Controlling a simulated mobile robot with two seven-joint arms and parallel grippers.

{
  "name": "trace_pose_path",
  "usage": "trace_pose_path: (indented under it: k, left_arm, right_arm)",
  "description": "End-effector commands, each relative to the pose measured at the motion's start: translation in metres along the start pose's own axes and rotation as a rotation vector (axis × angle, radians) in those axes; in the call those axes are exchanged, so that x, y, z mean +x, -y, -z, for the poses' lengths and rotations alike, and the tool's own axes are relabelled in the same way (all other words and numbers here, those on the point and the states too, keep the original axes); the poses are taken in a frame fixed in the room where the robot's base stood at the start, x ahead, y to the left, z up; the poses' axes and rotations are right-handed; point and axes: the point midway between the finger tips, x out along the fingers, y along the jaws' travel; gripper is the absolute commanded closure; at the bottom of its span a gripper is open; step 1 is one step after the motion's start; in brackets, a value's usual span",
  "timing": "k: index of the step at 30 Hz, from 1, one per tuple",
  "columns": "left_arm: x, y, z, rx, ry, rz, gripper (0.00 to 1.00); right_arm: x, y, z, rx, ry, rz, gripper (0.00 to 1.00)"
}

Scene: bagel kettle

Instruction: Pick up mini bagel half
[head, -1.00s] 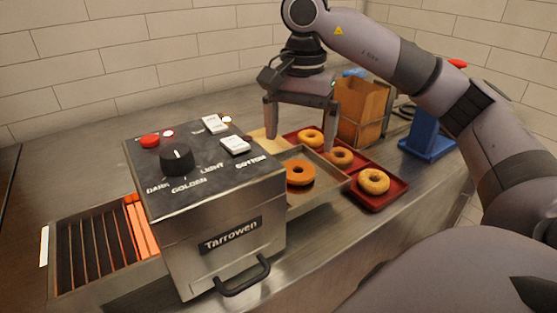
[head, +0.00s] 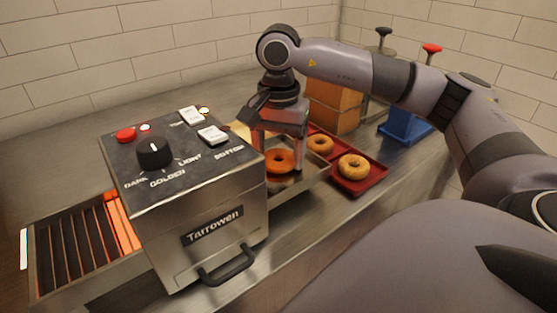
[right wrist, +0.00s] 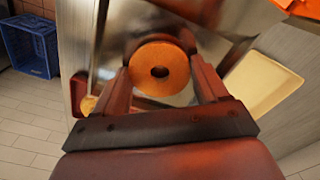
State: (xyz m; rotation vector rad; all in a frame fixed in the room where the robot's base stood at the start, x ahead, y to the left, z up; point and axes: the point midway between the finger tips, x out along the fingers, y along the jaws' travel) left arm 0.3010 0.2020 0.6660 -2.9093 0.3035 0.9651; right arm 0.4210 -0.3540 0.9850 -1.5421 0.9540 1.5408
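An orange-toasted mini bagel half (head: 280,154), a ring with a hole, lies in the metal outlet tray (head: 316,176) of the toaster. My right gripper (head: 279,158) is over it, pointing down, with its fingers apart. In the right wrist view the bagel half (right wrist: 160,84) sits between the two spread fingertips, its dark hole facing the camera. I cannot tell whether either finger touches it. My left gripper is not in view.
The Tarrowen toaster (head: 213,225) stands left of the tray, with a front handle and a glowing rack at its left. A red tray (head: 372,182) with bagels is to the right. A wooden box (head: 335,105) and a blue stand (head: 405,128) are behind.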

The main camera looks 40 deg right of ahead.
Motion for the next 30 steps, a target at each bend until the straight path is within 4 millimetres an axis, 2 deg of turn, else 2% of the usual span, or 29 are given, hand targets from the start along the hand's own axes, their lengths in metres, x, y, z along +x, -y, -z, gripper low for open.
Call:
trace_pose_path:
  k: [1, 2, 5, 6, 14, 19, 23, 30]
  left_arm:
    - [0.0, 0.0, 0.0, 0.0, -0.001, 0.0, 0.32]
    - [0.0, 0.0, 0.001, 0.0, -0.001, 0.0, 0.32]
    - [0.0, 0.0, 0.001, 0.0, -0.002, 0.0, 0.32]
    - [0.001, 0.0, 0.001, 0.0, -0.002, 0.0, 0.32]
    - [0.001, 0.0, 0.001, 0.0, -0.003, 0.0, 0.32]
    - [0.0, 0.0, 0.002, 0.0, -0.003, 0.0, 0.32]
    - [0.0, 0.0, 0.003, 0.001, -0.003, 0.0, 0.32]
    - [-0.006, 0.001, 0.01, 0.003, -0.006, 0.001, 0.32]
  right_arm:
    - [0.0, 0.0, 0.0, 0.0, 0.0, 0.0, 0.49]
    - [0.0, 0.0, 0.0, 0.0, 0.0, 0.0, 0.56]
    - [0.0, 0.0, 0.0, 0.0, 0.0, 0.0, 0.56]
    - [0.0, 0.0, 0.0, 0.0, 0.0, 0.0, 0.61]
    - [-0.002, 0.0, 0.0, 0.0, 0.0, 0.001, 0.62]
    - [-0.014, 0.001, 0.0, 0.001, 0.0, 0.003, 0.62]
    - [-0.034, 0.001, 0.0, 0.0, 0.0, 0.005, 0.62]
    - [-0.096, 0.001, 0.0, -0.001, -0.001, 0.007, 0.62]
